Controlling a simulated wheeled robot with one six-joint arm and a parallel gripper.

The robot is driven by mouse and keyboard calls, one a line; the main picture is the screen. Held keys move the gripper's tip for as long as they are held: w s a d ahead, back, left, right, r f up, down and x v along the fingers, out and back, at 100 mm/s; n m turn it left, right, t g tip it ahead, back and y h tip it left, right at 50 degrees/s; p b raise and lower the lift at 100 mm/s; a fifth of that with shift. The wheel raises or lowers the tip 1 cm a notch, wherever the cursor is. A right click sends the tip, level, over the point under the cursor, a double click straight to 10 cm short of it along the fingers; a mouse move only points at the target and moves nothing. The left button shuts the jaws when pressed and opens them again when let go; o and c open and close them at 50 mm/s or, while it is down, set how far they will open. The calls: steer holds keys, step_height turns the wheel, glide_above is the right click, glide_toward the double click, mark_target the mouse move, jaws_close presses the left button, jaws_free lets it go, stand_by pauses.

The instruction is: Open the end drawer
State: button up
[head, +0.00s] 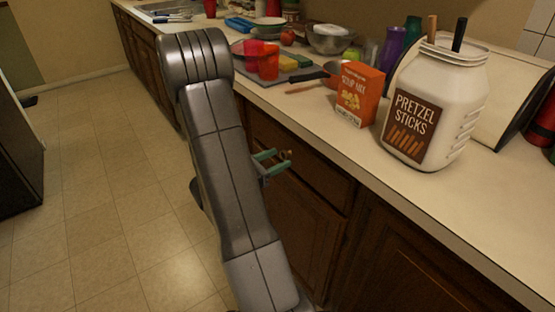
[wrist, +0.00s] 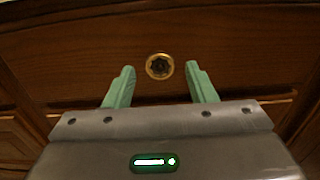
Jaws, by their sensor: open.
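My gripper (wrist: 160,80) is open, with its two green fingers pointing at a brown wooden drawer front (wrist: 85,55). A round brass knob (wrist: 159,66) with a dark centre sits between the fingertips in the wrist view, a little ahead of them. Whether either finger touches it I cannot tell; gaps show on both sides. In the head view my gripper (head: 270,161) is beside the cabinet front below the counter edge. The drawer front (head: 310,185) appears flush with the cabinet, partly hidden behind my arm.
The counter (head: 440,200) overhangs the cabinet on the right. On it stand a pretzel jar (head: 440,105), an orange soup mix box (head: 358,95), a pan (head: 318,75) and red cups (head: 267,62). The tiled floor (head: 110,200) at left is clear.

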steer(key=shift+w+d, duration=0.3)
steer(key=shift+d, duration=0.15)
